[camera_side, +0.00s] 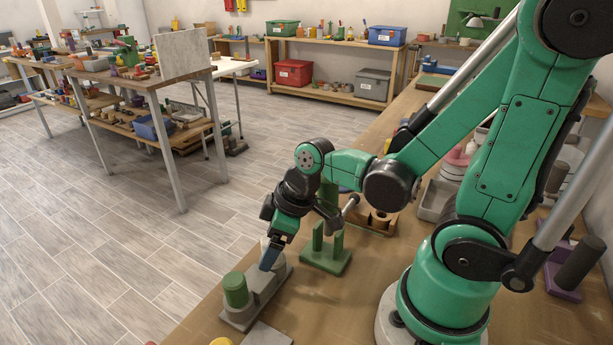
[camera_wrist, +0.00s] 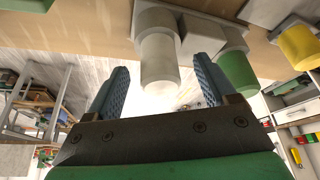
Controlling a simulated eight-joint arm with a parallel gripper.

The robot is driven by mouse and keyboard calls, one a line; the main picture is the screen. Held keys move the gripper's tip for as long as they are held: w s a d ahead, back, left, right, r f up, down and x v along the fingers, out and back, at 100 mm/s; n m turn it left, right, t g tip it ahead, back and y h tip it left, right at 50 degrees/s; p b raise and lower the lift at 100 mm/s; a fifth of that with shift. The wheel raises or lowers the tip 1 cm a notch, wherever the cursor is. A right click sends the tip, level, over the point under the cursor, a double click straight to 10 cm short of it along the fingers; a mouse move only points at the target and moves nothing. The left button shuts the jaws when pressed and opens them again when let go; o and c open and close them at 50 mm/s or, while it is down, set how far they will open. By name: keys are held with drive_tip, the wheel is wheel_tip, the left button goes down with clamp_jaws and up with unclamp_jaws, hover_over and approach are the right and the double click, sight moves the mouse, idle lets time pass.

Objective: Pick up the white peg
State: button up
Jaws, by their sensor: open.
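The white peg (camera_wrist: 159,66) stands in a grey holder block (camera_side: 267,291) on the bench; in the wrist view it hangs downward from the top, its free end toward my gripper. My gripper (camera_side: 269,258) is over the block in the side view, pointing down, and hides most of the peg. In the wrist view its two blue fingers (camera_wrist: 160,82) are apart, one on each side of the peg, with visible gaps. A green peg (camera_side: 236,288) stands at the near end of the same block, and it also shows right of the white peg in the wrist view (camera_wrist: 238,74).
A green stand (camera_side: 326,252) is close right of my gripper. A yellow peg (camera_wrist: 299,47) is at the wrist view's right. The bench's left edge runs close beside the holder, with open floor beyond. A purple stand (camera_side: 567,273) is far right.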

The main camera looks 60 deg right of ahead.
drive_tip(key=shift+w+f, duration=0.1)
drive_tip(key=shift+f, duration=0.25)
clamp_jaws()
drive_tip(key=shift+r, duration=0.15)
